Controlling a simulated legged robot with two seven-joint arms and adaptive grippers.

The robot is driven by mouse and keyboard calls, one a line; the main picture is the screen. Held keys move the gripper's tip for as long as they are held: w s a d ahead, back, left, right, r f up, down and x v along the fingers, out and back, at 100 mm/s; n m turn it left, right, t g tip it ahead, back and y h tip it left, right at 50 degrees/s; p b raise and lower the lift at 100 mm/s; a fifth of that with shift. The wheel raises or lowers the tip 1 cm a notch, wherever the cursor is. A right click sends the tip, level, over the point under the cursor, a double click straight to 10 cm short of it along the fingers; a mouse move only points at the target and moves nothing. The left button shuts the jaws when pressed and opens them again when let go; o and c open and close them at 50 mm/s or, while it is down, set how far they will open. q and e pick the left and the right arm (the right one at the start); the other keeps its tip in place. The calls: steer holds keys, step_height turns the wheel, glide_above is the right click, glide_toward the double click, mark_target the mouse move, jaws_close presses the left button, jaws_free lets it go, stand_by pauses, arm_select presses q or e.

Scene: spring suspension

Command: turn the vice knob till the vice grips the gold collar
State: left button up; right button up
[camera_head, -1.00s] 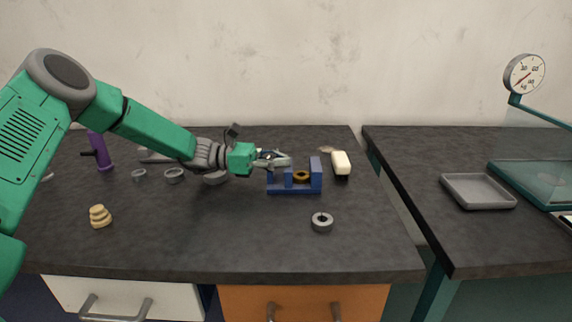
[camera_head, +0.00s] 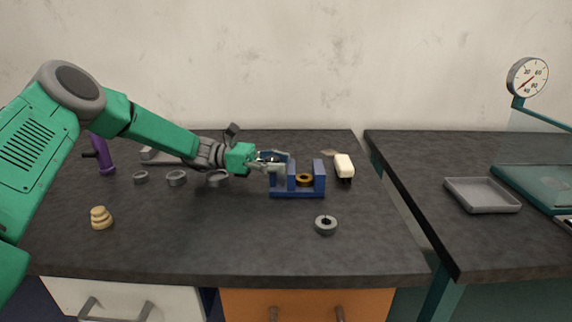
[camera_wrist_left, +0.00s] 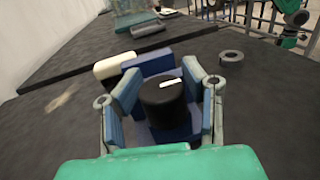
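The blue vice (camera_head: 298,194) stands on the dark bench, with the gold collar (camera_head: 304,180) between its upright blocks. In the head view the left gripper (camera_head: 275,161) is at the vice's left end and hides the knob. In the left wrist view the black knob (camera_wrist_left: 163,103) with a white mark sits between the fingers of the left gripper (camera_wrist_left: 165,82). The fingers are apart on both sides of it, with narrow gaps seeming to show. The collar is hidden in the wrist view. My right gripper is not in view.
A grey ring (camera_head: 326,225) lies in front of the vice, and a white block (camera_head: 344,166) is behind it to the right. Several grey rings and a stack of beige discs (camera_head: 101,217) are to the left. The front middle of the bench is clear.

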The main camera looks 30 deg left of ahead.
arm_select(q)
steer(key=shift+a+f, duration=0.1)
steer(key=shift+a, duration=0.1)
steer(key=shift+d, duration=0.8)
steer(key=v, duration=1.1)
steer(key=shift+w, duration=0.25)
steer(key=shift+s+a, duration=0.3)
steer(key=shift+a, duration=0.1)
steer(key=shift+a, duration=0.4)
